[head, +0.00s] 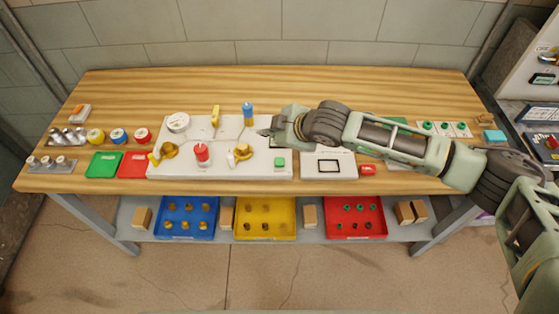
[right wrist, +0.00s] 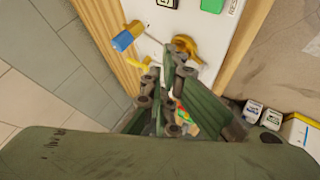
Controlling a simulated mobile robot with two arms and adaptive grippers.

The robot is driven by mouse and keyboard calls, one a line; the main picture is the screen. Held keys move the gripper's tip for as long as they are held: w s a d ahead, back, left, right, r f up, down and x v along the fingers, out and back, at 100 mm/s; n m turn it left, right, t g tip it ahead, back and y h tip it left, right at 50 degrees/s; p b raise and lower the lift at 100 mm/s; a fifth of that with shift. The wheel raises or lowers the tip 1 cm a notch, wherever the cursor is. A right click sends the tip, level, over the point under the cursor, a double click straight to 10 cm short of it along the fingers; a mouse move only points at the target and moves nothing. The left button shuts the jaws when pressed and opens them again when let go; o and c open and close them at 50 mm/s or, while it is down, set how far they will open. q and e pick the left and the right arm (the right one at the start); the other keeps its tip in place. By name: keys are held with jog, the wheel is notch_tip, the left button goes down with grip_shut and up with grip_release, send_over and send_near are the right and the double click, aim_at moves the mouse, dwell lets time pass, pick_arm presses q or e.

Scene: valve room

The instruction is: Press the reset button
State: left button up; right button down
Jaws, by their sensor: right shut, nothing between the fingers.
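A white panel (head: 225,168) lies on the wooden table and carries valves, a gauge and a green square button (head: 279,161) near its front right corner. The button's label is too small to read. The button also shows at the top of the right wrist view (right wrist: 212,5), beside a black square piece (right wrist: 165,3). My right gripper (head: 265,132) is shut and empty, above the panel, behind the button and apart from it. It partly hides a dark display behind the button. My left gripper is not in view.
A blue-handled valve (head: 248,112) stands close to the left of my right gripper. A red-handled valve (head: 202,152) and a brass valve (head: 240,153) stand farther left. A white plate with a black frame (head: 328,166) and a red piece (head: 368,170) lie right of the panel.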

jog(key=b, duration=0.7)
send_over(279, 162)
jog(key=a, duration=0.2)
jog(key=f, duration=0.7)
jog(key=shift+s+d, duration=0.2)
jog(key=shift+s, duration=0.1)
jog(key=shift+f, duration=0.8)
jog(key=shift+f, duration=0.2)
jog(key=shift+f, duration=0.25)
jog(key=shift+f+b, duration=0.35)
jog(key=shift+f, duration=0.2)
jog(key=shift+r+p, duration=0.95)
jog(key=shift+p, duration=0.1)
